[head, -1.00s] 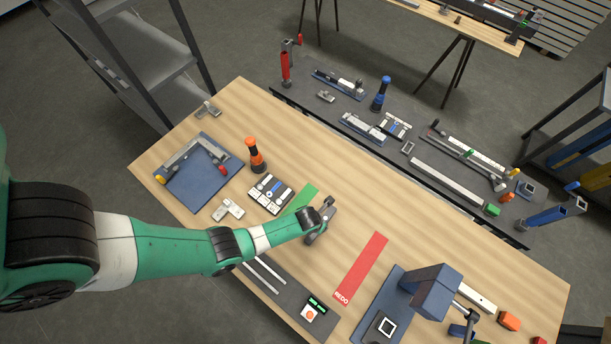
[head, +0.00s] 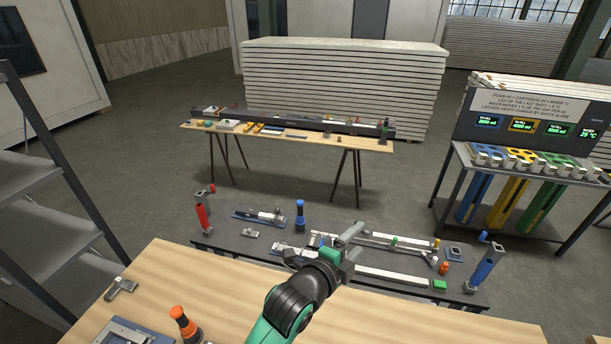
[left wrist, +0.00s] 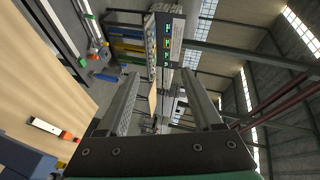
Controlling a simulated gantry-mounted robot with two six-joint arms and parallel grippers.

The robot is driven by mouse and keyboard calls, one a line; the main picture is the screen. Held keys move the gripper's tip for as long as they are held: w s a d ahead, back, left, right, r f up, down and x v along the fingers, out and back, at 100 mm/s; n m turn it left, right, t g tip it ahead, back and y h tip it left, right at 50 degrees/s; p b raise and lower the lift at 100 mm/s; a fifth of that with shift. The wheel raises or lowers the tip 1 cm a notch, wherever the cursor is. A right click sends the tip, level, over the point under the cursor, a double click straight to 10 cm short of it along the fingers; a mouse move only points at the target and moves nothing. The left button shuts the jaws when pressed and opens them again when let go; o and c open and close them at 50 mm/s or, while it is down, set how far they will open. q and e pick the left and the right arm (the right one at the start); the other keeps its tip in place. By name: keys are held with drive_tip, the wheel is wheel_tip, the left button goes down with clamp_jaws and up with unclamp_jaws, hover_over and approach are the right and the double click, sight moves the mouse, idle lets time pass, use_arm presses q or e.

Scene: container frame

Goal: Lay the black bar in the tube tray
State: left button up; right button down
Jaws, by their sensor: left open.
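My left gripper (head: 350,246) is raised past the far edge of the wooden table, in front of the dark low bench. Its jaws are apart; in the left wrist view the two fingers (left wrist: 160,85) have nothing between them. I cannot single out the black bar for sure: a long dark beam (head: 350,126) and a short dark strip (head: 296,134) lie on the far trestle table, out of the gripper's reach as it stands. I cannot identify the tube tray in the current views. My right gripper is not in view.
The dark bench (head: 225,255) carries a red post (head: 202,217), a blue-topped bottle (head: 300,214), long pale rails (head: 400,277) and a blue tube (head: 485,267). An orange-topped bottle (head: 184,325) stands on the near wooden table (head: 130,290). A grey shelf (head: 40,225) is at left.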

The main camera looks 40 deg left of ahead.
use_arm(q)
drive_tip(key=s+d+r+n+t, duration=0.1)
drive_tip(key=s+r+n+t, duration=0.15)
drive_tip(key=r, duration=0.85)
drive_tip(key=s+d+r+n+t, duration=0.1)
drive_tip(key=s+r+n+t, duration=0.2)
drive_tip(key=r, duration=0.7)
drive_tip(key=s+r+n+t+h, duration=0.1)
drive_tip(key=s+r+n+t, duration=0.2)
drive_tip(key=s+r, duration=0.4)
drive_tip(key=s+d+r+n+t+h, duration=0.1)
drive_tip(key=s+r+n+t, duration=0.2)
drive_tip(key=r, duration=0.9)
drive_tip(key=s+n, duration=0.3)
drive_tip(key=s, duration=0.1)
drive_tip(key=shift+s+d+h, duration=0.15)
drive_tip(key=shift+s+h, duration=0.25)
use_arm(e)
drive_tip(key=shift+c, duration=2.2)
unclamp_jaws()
use_arm(q)
drive_tip(key=shift+t, duration=0.25)
